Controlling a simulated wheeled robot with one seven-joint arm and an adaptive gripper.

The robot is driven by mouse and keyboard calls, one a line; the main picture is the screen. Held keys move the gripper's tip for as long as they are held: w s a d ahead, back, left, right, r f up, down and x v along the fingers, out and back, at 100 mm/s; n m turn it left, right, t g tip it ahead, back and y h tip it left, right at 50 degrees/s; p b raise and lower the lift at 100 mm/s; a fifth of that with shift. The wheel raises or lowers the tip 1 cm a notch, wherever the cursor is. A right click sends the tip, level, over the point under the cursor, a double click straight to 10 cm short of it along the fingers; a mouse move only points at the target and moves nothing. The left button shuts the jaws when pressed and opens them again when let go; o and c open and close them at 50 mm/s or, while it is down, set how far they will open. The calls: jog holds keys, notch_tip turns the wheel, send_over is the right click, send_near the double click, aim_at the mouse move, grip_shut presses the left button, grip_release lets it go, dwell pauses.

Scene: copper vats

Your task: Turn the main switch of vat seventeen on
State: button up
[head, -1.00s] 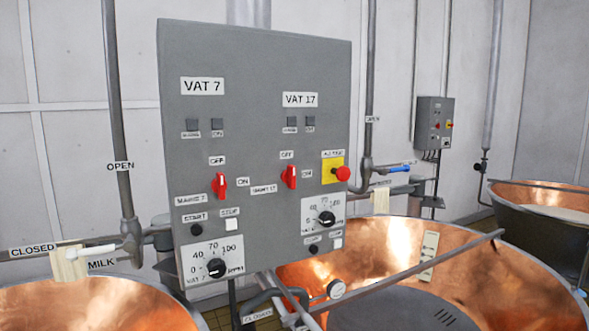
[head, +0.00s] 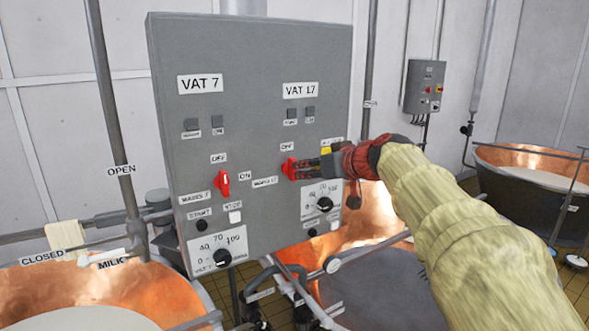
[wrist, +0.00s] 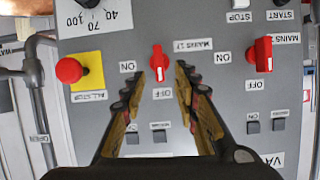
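The red main switch of vat seventeen (head: 289,168) is on the grey panel (head: 265,60), under the VAT 17 plate (head: 300,90). In the wrist view, which is upside down, this red switch (wrist: 159,60) stands vertical with its white mark toward OFF. My gripper (head: 308,167) reaches the panel from the right in the head view. In the wrist view my gripper (wrist: 158,68) is open, with one finger on each side of the switch and gaps between. Contact with the panel cannot be told.
The vat seven red switch (wrist: 263,54) is beside it. A red stop button (wrist: 69,70) on a yellow plate is on the other side. Speed dials (head: 223,257) are below. Copper vats (head: 120,295) stand under and beside the panel.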

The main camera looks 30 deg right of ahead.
aim_at(295, 171)
jog(key=shift+n, duration=0.3)
jog(key=p+x, duration=0.1)
jog(key=x, duration=0.7)
jog(key=shift+d+p, duration=0.1)
jog(key=shift+p, duration=0.25)
jog(key=shift+c, duration=0.8)
jog(key=shift+s, duration=0.1)
grip_shut()
